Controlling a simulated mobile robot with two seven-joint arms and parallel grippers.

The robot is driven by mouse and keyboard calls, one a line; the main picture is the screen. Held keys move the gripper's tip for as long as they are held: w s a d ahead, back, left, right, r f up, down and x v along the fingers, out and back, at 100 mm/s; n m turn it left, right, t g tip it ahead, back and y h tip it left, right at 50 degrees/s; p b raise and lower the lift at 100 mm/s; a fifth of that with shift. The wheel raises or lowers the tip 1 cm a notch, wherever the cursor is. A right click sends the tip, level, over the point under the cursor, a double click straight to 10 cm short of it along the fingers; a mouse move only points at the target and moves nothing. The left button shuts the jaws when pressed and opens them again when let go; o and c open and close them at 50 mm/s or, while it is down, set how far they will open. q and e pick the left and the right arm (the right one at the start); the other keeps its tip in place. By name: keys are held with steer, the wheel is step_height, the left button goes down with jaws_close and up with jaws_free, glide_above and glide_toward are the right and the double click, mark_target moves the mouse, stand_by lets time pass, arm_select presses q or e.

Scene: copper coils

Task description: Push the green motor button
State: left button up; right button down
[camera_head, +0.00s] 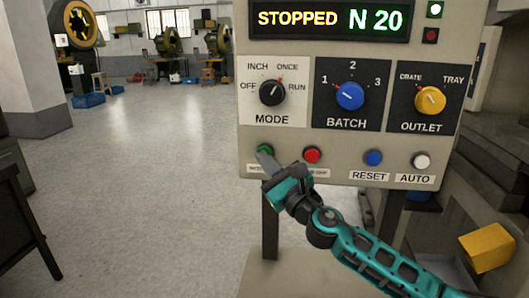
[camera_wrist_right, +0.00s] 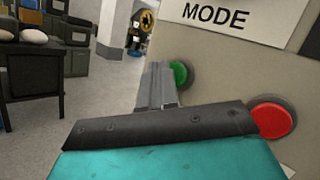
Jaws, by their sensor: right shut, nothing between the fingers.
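The green motor button (camera_head: 265,150) is at the lower left of the beige control panel (camera_head: 350,172), left of a red button (camera_head: 313,155). My right gripper (camera_head: 264,158) is shut and empty, its fingertips at or just in front of the green button and partly covering it. In the right wrist view the shut fingers (camera_wrist_right: 157,85) point toward the panel, just left of the green button (camera_wrist_right: 180,74); contact cannot be told. The red button (camera_wrist_right: 272,119) shows at right. The label under the green button is partly hidden by the gripper. My left gripper is not in view.
The panel also has a blue reset button (camera_head: 373,158), a white auto button (camera_head: 421,161) and mode (camera_head: 272,92), batch (camera_head: 350,96) and outlet (camera_head: 430,99) knobs. The display (camera_head: 330,19) reads STOPPED N 20. Open floor lies left; a dark table (camera_head: 20,215) stands at the left edge.

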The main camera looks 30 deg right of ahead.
steer(key=shift+s+a, duration=0.2)
steer(key=s+a+p, duration=0.1)
steer(key=s, duration=0.1)
steer(key=s+a, duration=0.2)
steer(key=shift+p, duration=0.35)
stand_by(0.9)
